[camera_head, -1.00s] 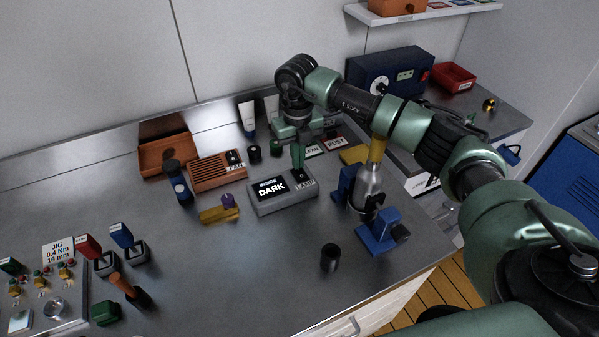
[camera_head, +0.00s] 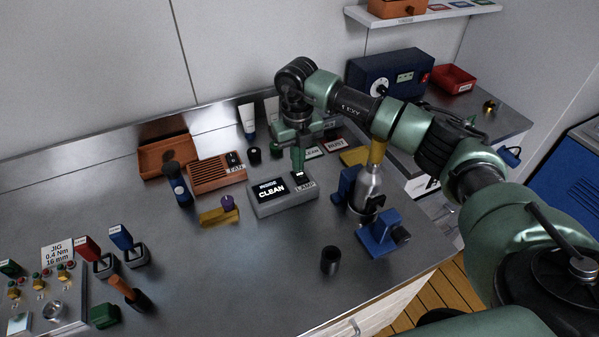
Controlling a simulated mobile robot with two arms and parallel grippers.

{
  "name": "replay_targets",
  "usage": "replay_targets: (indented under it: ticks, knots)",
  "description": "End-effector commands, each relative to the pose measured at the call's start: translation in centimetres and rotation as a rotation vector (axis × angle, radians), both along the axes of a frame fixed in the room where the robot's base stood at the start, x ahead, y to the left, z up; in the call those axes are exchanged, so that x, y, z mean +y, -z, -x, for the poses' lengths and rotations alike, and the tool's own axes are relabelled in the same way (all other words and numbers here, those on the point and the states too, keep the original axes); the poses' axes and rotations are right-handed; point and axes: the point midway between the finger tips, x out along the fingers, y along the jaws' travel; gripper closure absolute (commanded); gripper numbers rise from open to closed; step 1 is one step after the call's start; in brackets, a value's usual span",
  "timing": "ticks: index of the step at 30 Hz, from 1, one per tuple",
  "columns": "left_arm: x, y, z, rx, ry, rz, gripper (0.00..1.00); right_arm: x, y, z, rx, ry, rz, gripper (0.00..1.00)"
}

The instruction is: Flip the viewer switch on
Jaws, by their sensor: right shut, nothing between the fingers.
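The viewer is a grey box (camera_head: 283,207) in the middle of the bench. Its black screen (camera_head: 269,190) reads "INSIDE CLEAN" in white. To the right of the screen is the switch (camera_head: 299,177), above a label that reads "LAMP". My right gripper (camera_head: 298,168) points down at the switch, with its green fingers shut and nothing between them. The fingertips are at or just above the switch and partly cover it; I cannot tell whether they touch. My left gripper is not in view.
A blue stand with a bottle (camera_head: 369,184) is close to the right of the viewer. A yellow block with a purple knob (camera_head: 227,203) and an orange grille box (camera_head: 216,175) are to its left.

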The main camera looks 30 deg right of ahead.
Motion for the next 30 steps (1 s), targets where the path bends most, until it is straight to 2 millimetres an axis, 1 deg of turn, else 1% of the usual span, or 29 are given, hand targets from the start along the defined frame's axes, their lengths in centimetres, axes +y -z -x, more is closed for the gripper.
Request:
replay_targets:
  ticks: [1,3,21,30]
  knots:
    - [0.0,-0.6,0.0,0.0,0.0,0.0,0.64,0.0,-0.8,0.0,-0.002,0.0,0.0,1.0]
    - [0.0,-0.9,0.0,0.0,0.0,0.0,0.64,0.0,-1.4,-0.1,-0.002,0.001,0.0,1.0]
    - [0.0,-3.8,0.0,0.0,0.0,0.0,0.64,0.0,-6.1,-0.1,-0.003,0.0,-0.001,1.0]
    - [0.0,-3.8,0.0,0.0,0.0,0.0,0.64,0.0,-6.2,-0.1,-0.002,0.0,-0.001,1.0]
